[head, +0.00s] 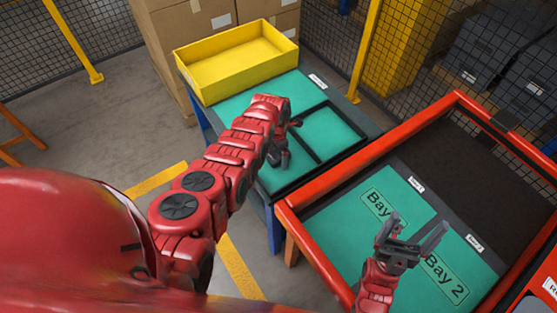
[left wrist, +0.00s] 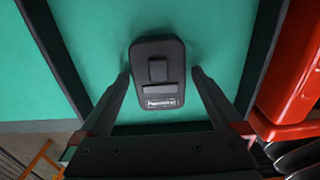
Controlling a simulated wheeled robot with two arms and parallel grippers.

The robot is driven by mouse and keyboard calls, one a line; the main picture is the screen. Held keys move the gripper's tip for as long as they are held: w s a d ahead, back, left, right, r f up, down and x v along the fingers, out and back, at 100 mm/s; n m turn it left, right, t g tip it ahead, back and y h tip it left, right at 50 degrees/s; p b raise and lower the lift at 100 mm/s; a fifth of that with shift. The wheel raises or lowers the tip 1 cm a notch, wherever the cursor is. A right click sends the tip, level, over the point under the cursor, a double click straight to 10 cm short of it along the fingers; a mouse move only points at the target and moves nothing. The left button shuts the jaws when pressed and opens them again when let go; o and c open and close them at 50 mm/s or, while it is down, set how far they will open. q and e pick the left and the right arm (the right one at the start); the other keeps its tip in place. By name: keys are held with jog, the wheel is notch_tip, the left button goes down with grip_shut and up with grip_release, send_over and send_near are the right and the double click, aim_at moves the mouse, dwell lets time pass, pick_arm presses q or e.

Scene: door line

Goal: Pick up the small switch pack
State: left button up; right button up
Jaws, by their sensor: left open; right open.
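The small switch pack (left wrist: 158,72) is a dark rounded block with a raised square part and a white label. In the left wrist view it lies on a green surface inside a dark border. In the head view my left gripper (head: 281,158) is low over the green table, and the pack is hidden behind my arm. My right gripper (head: 415,230) is open and empty above the Bay 2 area.
A yellow tray (head: 240,62) stands at the back of the green table (head: 335,132). To the right is a red-railed bench (head: 320,222) with green Bay 1 and Bay 2 panels. Its raised red rail (head: 375,157) runs close to the green table. Mesh fencing and cardboard boxes stand behind.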

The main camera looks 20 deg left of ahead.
pick_arm(q)
jog(key=shift+r, duration=0.15)
jog(key=shift+c, duration=1.3)
jog(key=c, duration=1.1)
jog(key=shift+r, duration=0.1)
jog(key=shift+c, duration=0.2)
